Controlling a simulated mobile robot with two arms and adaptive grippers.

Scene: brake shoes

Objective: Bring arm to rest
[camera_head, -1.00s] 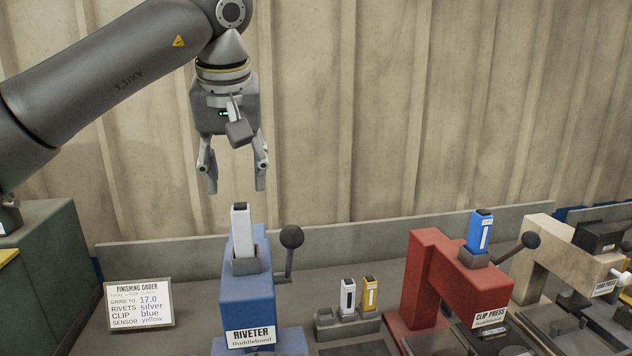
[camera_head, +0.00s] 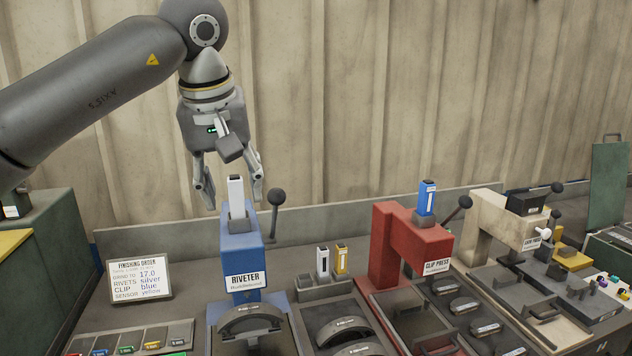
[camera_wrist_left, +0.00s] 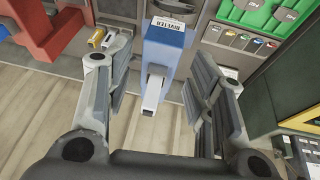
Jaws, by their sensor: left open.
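My left gripper (camera_head: 230,190) hangs above and behind the blue riveter (camera_head: 241,262), fingers pointing down. It is open and nothing is between its fingers. A white cartridge (camera_head: 236,197) stands upright in the top of the riveter, in front of the gripper in the head view. In the left wrist view the open fingers (camera_wrist_left: 160,100) frame the riveter (camera_wrist_left: 165,45) and its white cartridge (camera_wrist_left: 153,95), which lie below and apart from them. My right gripper is in neither view.
The red clip press (camera_head: 410,245) with a blue cartridge (camera_head: 426,198) stands right of the riveter. A holder with white (camera_head: 323,262) and yellow (camera_head: 341,259) cartridges sits between them. A finishing order sign (camera_head: 139,280) stands at left. Brake shoes (camera_head: 250,320) lie in front. The wall is behind.

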